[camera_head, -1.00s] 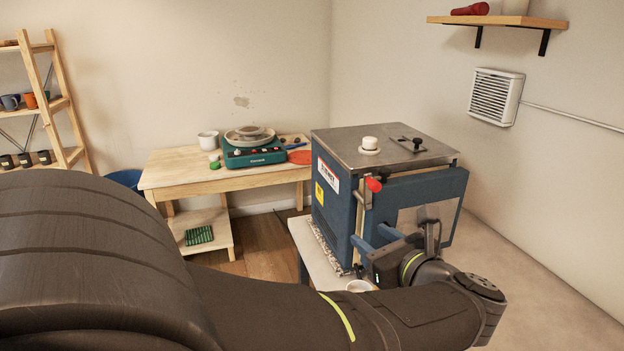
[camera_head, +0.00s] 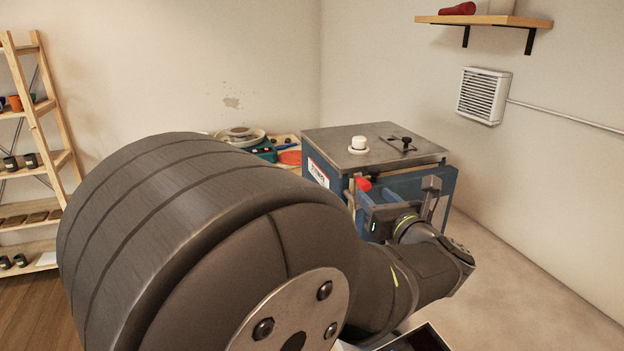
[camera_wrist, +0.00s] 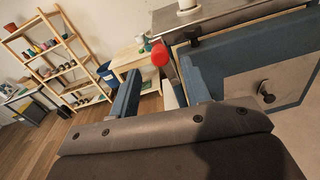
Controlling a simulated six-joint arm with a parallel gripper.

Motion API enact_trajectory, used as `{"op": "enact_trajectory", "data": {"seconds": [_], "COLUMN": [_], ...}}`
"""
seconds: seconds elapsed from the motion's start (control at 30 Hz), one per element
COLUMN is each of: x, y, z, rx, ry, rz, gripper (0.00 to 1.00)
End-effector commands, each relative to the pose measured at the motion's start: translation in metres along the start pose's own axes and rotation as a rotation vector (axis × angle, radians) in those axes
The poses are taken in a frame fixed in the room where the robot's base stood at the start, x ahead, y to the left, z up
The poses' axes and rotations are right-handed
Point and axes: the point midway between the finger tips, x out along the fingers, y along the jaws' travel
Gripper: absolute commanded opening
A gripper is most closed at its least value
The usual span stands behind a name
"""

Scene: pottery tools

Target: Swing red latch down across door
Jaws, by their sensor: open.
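The blue kiln (camera_head: 326,192) stands with its grey metal top (camera_head: 372,146). A red latch knob (camera_head: 363,184) sticks out at the near upper corner, beside the blue door (camera_head: 408,184). The knob sits high, near the top plate's edge. My gripper (camera_head: 359,196) is at the knob's height, in front of the kiln. In the wrist view the red knob (camera_wrist: 159,54) appears in the gap between my open blue fingers. I cannot tell whether they touch it. The door panel (camera_wrist: 285,75) carries a dark peg (camera_wrist: 266,92). My gripper and arm hide the door's lower part in the head view.
A white plug (camera_head: 358,144) and a black fitting (camera_head: 402,143) are on the kiln top. A wooden table with a pottery wheel (camera_head: 240,136) is behind. A wooden shelf rack (camera_head: 38,125) stands left. A wall heater (camera_head: 484,95) is at right.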

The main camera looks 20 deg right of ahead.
Motion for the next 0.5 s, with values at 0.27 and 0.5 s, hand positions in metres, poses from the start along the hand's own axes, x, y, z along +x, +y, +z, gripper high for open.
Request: {"op": "enact_trajectory", "data": {"seconds": [0.27, 0.5], "x": [0.050, 0.074], "y": [0.001, 0.001], "z": [-0.001, 0.000], "rx": [0.000, 0.000], "ry": [0.001, 0.001], "rz": [0.004, 0.002], "gripper": [0.43, 0.43]}}
